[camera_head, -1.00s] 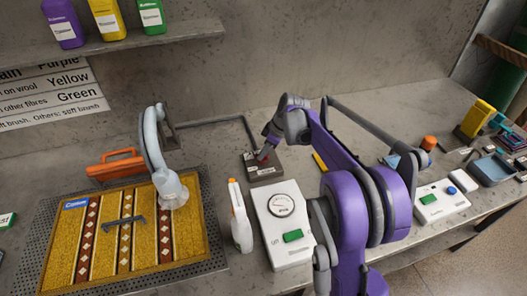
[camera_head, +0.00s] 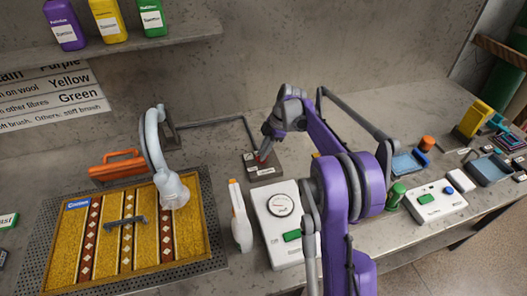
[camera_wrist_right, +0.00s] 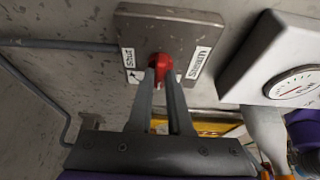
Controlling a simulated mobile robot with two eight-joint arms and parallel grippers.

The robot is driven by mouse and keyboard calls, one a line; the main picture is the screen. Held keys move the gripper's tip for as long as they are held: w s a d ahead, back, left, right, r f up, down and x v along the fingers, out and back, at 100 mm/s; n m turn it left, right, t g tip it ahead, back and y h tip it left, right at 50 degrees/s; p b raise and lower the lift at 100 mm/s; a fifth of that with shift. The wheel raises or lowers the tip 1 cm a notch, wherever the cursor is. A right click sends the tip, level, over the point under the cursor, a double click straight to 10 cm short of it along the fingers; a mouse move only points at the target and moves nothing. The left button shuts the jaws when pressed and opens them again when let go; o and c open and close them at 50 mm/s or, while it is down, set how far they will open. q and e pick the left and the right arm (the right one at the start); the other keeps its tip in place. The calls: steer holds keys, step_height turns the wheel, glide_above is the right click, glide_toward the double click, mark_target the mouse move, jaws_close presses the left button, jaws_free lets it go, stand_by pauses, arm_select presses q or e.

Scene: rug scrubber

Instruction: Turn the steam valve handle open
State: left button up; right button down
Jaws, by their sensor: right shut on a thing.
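The steam valve handle is a small red knob (camera_wrist_right: 161,66) on a grey metal plate (camera_wrist_right: 182,32) with a white label on each side, seen in the right wrist view. In the head view, the plate (camera_head: 265,174) lies at the back of the bench, with only a bit of red showing at the fingertips. My right gripper (camera_wrist_right: 160,78) is shut on the red handle, one finger on each side. It also shows in the head view (camera_head: 264,153), reaching down to the plate. My left gripper is not in view.
A grey steam hose (camera_head: 155,150) arches over the patterned rug (camera_head: 150,235) at left. A green-topped can (camera_head: 396,194) and a white control box (camera_head: 435,205) stand at right.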

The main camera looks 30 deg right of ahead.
stand_by(0.4)
steer(key=c, duration=0.8)
jaws_free()
steer(key=shift+c, duration=0.2)
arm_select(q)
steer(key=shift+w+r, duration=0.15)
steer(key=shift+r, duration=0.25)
arm_select(e)
steer(key=w+v, duration=0.1)
steer(key=v, duration=0.9)
steer(key=shift+s+d+r, duration=0.2)
steer(key=shift+s+r, duration=0.2)
steer(key=shift+s, duration=0.1)
